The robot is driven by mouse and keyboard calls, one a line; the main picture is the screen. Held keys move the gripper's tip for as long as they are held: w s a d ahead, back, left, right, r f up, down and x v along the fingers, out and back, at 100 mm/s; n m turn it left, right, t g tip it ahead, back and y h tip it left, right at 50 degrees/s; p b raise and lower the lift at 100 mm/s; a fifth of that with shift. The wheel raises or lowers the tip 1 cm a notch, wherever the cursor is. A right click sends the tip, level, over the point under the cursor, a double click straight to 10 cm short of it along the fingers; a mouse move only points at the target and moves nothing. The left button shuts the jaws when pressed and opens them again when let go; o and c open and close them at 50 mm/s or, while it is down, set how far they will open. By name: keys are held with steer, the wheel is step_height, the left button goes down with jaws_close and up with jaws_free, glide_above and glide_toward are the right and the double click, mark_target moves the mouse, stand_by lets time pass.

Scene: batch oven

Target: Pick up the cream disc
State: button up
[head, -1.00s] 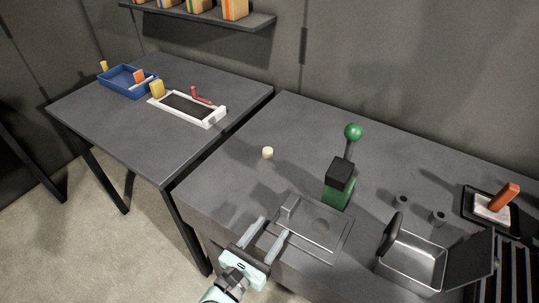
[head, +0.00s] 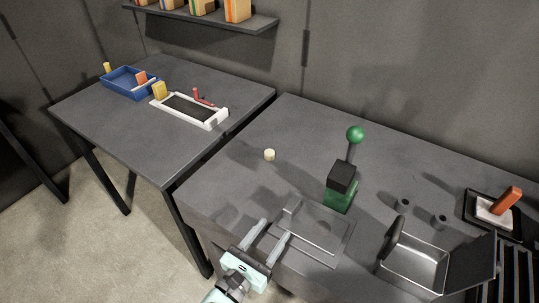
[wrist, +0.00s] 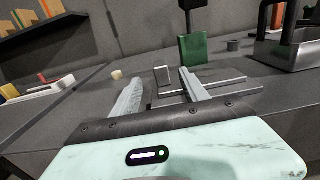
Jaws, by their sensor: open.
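The cream disc (head: 269,155) is a small, short, pale cylinder standing on the grey bench, left of the green lever device. In the wrist view the cream disc (wrist: 117,75) shows small, beyond the left finger and apart from it. My gripper (head: 267,237) is open and empty at the front edge of the bench, nearer the camera than the disc. In the wrist view the two fingers of my gripper (wrist: 163,78) are spread wide, with part of a grey metal plate and its upright block showing between and beyond them.
A grey metal plate with an upright handle (head: 312,233) lies close beside my fingers. The green lever device (head: 341,190) stands behind it. An open metal box (head: 415,268) is at the right. The bench around the disc is clear. A white frame (head: 205,123) is on the left table.

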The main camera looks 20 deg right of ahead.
steer(key=shift+o, duration=0.7)
